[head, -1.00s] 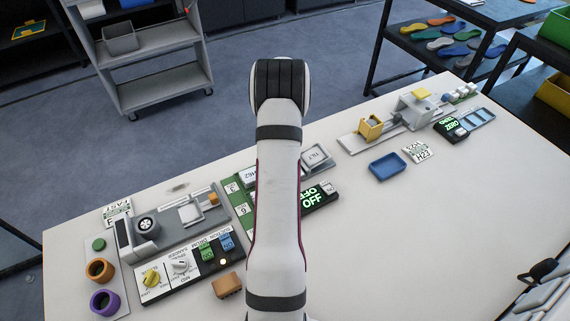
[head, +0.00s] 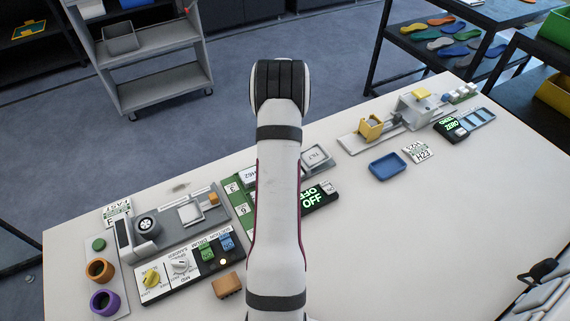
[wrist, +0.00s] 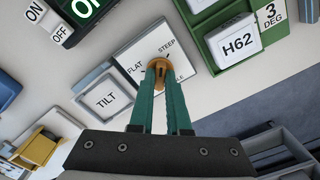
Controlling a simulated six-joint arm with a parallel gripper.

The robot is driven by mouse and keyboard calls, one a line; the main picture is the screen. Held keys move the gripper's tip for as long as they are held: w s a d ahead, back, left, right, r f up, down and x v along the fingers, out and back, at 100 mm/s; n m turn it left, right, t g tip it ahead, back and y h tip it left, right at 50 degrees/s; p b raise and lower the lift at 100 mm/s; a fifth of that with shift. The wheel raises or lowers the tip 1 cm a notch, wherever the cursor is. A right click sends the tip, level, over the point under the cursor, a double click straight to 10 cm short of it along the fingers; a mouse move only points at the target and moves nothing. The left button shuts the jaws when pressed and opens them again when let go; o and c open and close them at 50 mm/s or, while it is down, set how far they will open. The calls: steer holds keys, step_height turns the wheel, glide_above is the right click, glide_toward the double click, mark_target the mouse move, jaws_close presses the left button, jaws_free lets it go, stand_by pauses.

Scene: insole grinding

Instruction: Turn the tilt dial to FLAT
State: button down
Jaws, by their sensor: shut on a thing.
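In the wrist view the tilt dial is an orange-brown knob (wrist: 159,66) on a white plate (wrist: 137,45) marked FLAT, STEEP and a third word partly hidden by my fingers. FLAT is on the left of the knob and STEEP is above it. My gripper (wrist: 160,78) has its two teal fingers closed around the knob. A dark mark shows on the knob, but I cannot tell for sure which label it points to. A sign reading TILT (wrist: 106,101) is left of the plate. In the head view my arm hides the dial and gripper; the TILT sign (head: 316,155) shows beside it.
A green holder with an H62 card (wrist: 238,42) is close on the right of the dial, and a black ON/OFF panel (wrist: 88,10) is at upper left. In the head view a blue tray (head: 388,167) lies to the right.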

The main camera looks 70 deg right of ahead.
steer(key=n, duration=1)
steer(key=shift+n, duration=0.4)
steer(key=n, duration=0.7)
steer(key=shift+n, duration=0.3)
steer(key=c, duration=1.2)
jaws_free()
steer(key=shift+n, duration=0.3)
steer(key=shift+c, duration=0.2)
steer(key=shift+o, duration=1.2)
steer(key=shift+r, duration=3.5)
